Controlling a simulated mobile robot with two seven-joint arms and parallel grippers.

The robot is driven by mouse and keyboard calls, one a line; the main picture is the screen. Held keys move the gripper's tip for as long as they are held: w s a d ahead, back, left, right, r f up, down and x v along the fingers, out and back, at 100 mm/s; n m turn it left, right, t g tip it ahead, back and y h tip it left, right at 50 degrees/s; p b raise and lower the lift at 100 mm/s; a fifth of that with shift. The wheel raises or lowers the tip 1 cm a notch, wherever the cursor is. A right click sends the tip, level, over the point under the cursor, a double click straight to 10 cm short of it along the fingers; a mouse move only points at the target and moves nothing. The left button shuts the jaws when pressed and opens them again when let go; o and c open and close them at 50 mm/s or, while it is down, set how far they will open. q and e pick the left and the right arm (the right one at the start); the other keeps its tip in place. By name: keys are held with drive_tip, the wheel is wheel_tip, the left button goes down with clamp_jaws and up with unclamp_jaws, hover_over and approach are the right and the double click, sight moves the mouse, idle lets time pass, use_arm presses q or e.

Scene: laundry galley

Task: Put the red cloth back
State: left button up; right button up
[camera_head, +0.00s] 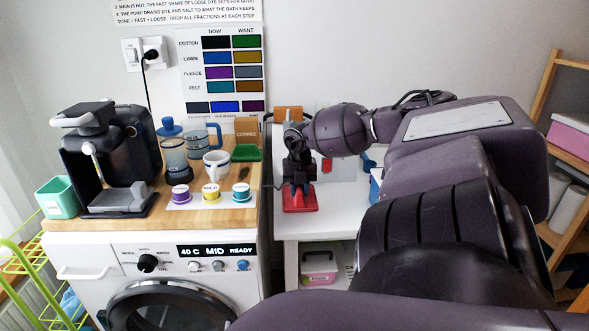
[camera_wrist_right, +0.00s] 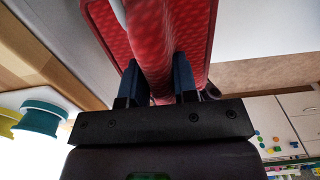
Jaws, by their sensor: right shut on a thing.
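The red cloth (camera_head: 301,203) is at the left part of the white table (camera_head: 345,222), right beside the washer's wooden top. My right gripper (camera_head: 299,188) reaches down over it from above. In the right wrist view a red ridge of the cloth (camera_wrist_right: 152,45), with pale dots, stands between the two blue fingers of my right gripper (camera_wrist_right: 158,85), which are shut on it. A flat red dotted part spreads behind the fingers. I cannot tell whether the cloth's underside touches the table. My left gripper is not in view.
The wooden top (camera_head: 222,218) holds a coffee machine (camera_head: 110,150), a white cup (camera_head: 217,165) and several small dye pots. My right arm hides much of the table's right side. A wooden shelf (camera_head: 560,140) stands right.

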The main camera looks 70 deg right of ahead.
sight(299, 215)
drive_tip(key=shift+f, duration=0.8)
wheel_tip(299, 215, down, 3)
drive_tip(key=shift+f+b, duration=0.2)
drive_tip(key=shift+b, duration=0.5)
drive_tip(key=shift+f, duration=0.3)
drive_tip(key=shift+r, duration=0.1)
drive_tip(key=o, duration=0.8)
drive_tip(key=shift+o, duration=0.2)
